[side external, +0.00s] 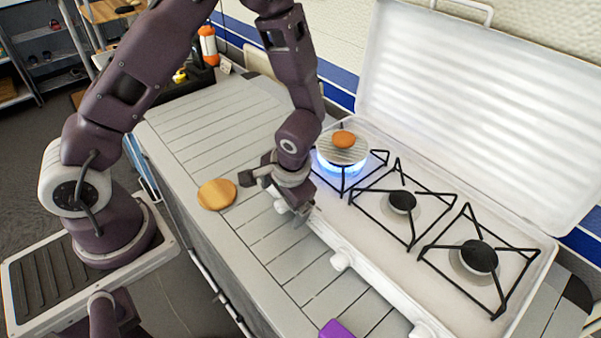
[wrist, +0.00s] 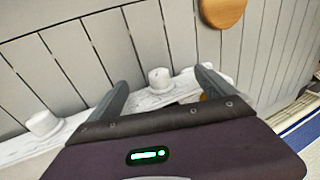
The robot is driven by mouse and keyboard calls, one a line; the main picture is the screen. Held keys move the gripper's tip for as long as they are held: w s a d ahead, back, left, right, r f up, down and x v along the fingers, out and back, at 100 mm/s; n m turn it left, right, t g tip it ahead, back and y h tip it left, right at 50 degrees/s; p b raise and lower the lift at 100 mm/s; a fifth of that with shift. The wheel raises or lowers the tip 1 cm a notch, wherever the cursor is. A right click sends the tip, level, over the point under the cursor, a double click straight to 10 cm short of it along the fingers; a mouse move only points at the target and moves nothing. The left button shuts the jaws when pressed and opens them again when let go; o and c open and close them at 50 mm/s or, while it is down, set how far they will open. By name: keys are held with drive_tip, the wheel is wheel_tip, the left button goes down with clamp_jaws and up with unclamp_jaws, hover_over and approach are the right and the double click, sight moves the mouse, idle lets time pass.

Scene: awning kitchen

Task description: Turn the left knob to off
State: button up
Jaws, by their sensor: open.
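The white left knob (side external: 280,206) is on the front of the white stove (side external: 330,232), partly hidden by my gripper (side external: 292,208). In the wrist view the left knob (wrist: 161,78) shows between the two grey fingertips of my gripper (wrist: 161,80). The jaws are open, with a visible gap on each side of the knob. I cannot tell whether the fingers reach down around it. The left burner (side external: 342,165) burns with a blue flame under a round grate holding a brown patty (side external: 344,139).
The middle knob (side external: 340,261) and right knob (side external: 421,331) stand along the same front edge. Two unlit burners are to the right, and the open lid (side external: 470,100) rises behind. A round wooden board (side external: 216,194) and a purple object (side external: 337,329) lie on the slatted counter.

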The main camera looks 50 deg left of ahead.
drive_tip(key=v, duration=0.5)
drive_tip(key=shift+a+r, duration=0.15)
drive_tip(key=shift+r, duration=0.2)
drive_tip(key=a+h, duration=0.4)
drive_tip(key=h, duration=0.3)
drive_tip(key=x, duration=0.7)
drive_tip(key=shift+a+f, duration=0.1)
drive_tip(key=shift+a, duration=0.2)
drive_tip(key=c, duration=2.1)
drive_tip(key=shift+o, duration=0.2)
